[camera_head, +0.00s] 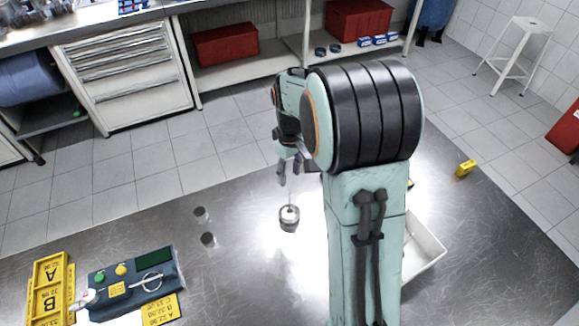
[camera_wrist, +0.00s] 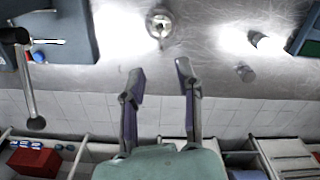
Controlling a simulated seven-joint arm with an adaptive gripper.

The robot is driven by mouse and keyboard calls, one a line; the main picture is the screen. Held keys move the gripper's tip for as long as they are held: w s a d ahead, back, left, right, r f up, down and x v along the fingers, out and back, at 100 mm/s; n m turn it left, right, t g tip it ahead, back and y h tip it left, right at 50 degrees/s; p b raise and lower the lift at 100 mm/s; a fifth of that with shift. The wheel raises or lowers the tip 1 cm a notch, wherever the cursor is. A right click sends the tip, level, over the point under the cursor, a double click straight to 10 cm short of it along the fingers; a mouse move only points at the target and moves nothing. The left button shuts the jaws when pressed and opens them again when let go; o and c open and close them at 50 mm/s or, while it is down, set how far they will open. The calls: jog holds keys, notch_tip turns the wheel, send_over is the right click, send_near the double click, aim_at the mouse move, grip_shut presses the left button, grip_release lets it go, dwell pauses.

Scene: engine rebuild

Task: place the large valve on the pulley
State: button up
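A dark round piece, which looks like the pulley (camera_head: 288,224), stands on the metal table. A pale disc with a thin upright stem, which looks like the large valve (camera_head: 290,211), sits on top of it. In the wrist view they show from above as one round metal shape (camera_wrist: 159,22), and I cannot tell the two apart there. My gripper (camera_head: 289,173) is behind and above them in the head view. Its two fingers (camera_wrist: 160,72) are spread, with nothing between them. The fingers do not visibly touch the valve or the pulley.
Two small cylinders (camera_head: 208,239) stand left of the pulley. Further left are a control box (camera_head: 130,281) and a yellow tray (camera_head: 48,290). A white tray (camera_head: 425,248) is at right, partly behind my arm. A yellow block (camera_head: 465,168) lies near the table edge.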

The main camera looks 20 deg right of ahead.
jog(key=s+a+r+m, duration=0.1)
jog(key=s+a+r, duration=0.6)
jog(key=s, duration=0.4)
jog(key=s+a+m, duration=0.1)
jog(key=s+a, duration=0.1)
jog(key=s, duration=1)
jog(key=shift+s+a+y, duration=0.2)
jog(key=shift+a+y, duration=0.1)
jog(key=shift+y, duration=0.1)
jog(key=shift+r, duration=0.1)
